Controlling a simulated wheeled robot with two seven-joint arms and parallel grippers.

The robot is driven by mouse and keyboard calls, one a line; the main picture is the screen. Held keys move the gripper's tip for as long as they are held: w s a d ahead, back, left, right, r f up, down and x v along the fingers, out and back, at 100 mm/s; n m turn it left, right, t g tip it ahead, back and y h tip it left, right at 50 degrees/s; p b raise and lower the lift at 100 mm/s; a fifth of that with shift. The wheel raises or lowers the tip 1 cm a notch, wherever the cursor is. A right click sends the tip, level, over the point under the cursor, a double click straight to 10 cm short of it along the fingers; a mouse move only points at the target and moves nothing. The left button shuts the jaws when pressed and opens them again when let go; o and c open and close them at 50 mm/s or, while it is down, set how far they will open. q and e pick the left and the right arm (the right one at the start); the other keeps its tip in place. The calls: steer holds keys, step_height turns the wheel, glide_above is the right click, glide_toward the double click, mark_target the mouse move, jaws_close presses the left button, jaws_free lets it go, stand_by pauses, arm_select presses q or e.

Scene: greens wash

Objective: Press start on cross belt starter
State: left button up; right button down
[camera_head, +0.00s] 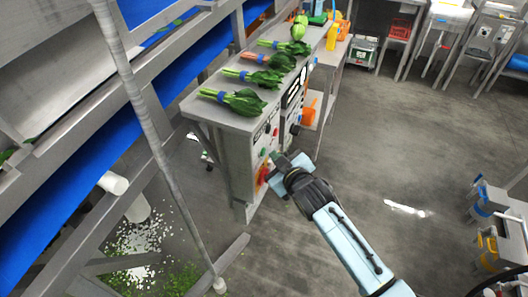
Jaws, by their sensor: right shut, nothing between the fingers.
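The starter box (243,158) is a grey panel on the near end of the bench, facing right. It carries a small green button (264,152), a red control (262,175) below it and dark knobs higher up. My right gripper (276,165) is shut and empty, with its tips close in front of the panel near the green button and red control. I cannot tell whether the tips touch the panel. The fingers hide part of the panel face. My left gripper is not in view.
Bunches of greens (240,101) lie along the bench top (208,112). A blue belt (75,160) in a steel frame runs on the left, with a slanted post (150,130) before the bench. Leaf scraps litter the floor at lower left. Open floor (400,150) lies to the right.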

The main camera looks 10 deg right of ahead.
steer(key=shift+w+a, duration=0.1)
steer(key=shift+a, duration=0.05)
stand_by(0.7)
steer(key=shift+w+a, duration=0.2)
steer(key=shift+a, duration=0.05)
steer(key=shift+w+a, duration=0.2)
steer(key=shift+a, duration=0.15)
stand_by(1.0)
steer(key=shift+d, duration=0.1)
steer(key=shift+s+d+p, duration=0.45)
steer(key=shift+d+p, duration=0.15)
steer(key=shift+p, duration=0.1)
